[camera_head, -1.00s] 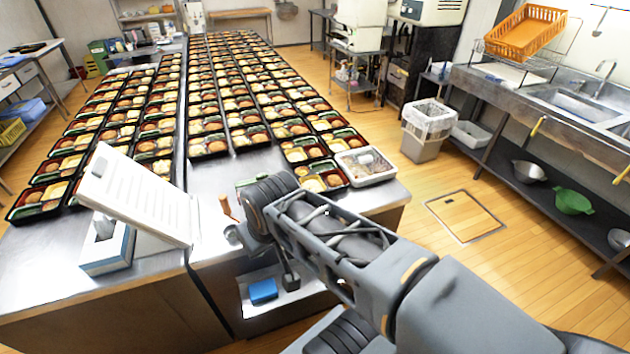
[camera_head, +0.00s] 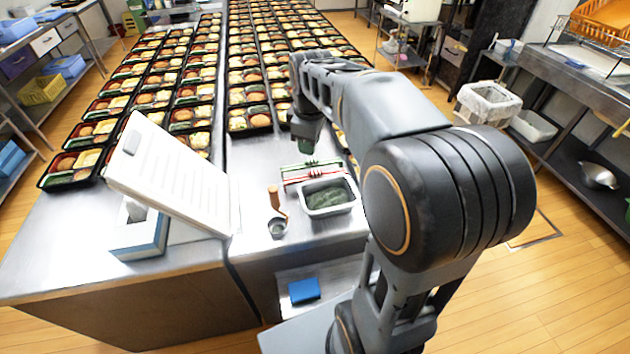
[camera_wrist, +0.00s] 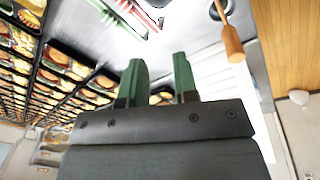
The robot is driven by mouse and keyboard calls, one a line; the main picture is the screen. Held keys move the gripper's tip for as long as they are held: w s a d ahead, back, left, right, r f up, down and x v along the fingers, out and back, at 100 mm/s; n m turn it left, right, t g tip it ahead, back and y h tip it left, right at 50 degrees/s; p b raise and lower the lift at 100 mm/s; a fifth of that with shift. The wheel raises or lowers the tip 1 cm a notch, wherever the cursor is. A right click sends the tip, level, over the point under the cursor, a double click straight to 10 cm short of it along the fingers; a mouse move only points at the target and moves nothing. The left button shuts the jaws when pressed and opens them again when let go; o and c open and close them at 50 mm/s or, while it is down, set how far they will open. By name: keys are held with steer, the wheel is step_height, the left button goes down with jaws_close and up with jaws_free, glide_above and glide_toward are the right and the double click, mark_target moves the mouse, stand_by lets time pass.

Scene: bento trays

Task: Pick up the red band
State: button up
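The red band (camera_head: 312,177) lies on the steel counter as a thin red strip, beside a similar green band (camera_head: 297,165). In the wrist view the red band (camera_wrist: 147,14) is at the top edge, partly cut off, with the green band (camera_wrist: 113,13) to its left. My gripper (camera_head: 305,143) hangs above the counter, just behind the bands in the head view. In the wrist view my gripper (camera_wrist: 159,62) has its two green fingers apart with nothing held between them.
A grey container with green contents (camera_head: 328,212) stands in front of the bands. A wooden-handled ladle (camera_head: 275,205) lies to its left. A tilted white board (camera_head: 172,175) and a blue-white box (camera_head: 139,238) stand further left. Rows of bento trays (camera_head: 248,120) fill the counter behind.

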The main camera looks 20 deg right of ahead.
steer(key=w+d+f+n+g+b, duration=0.1)
steer(key=w+d+f+n+b, duration=0.1)
steer(key=w+d+f+n, duration=0.4)
glide_above(316, 172)
steer(key=shift+g, duration=0.3)
step_height(316, 172, down, 6)
steer(key=shift+a+f, duration=0.1)
steer(key=shift+f, duration=0.15)
steer(key=shift+w+f, duration=0.1)
steer(key=shift+f, duration=3.15)
jaws_close()
steer(key=shift+r, duration=0.1)
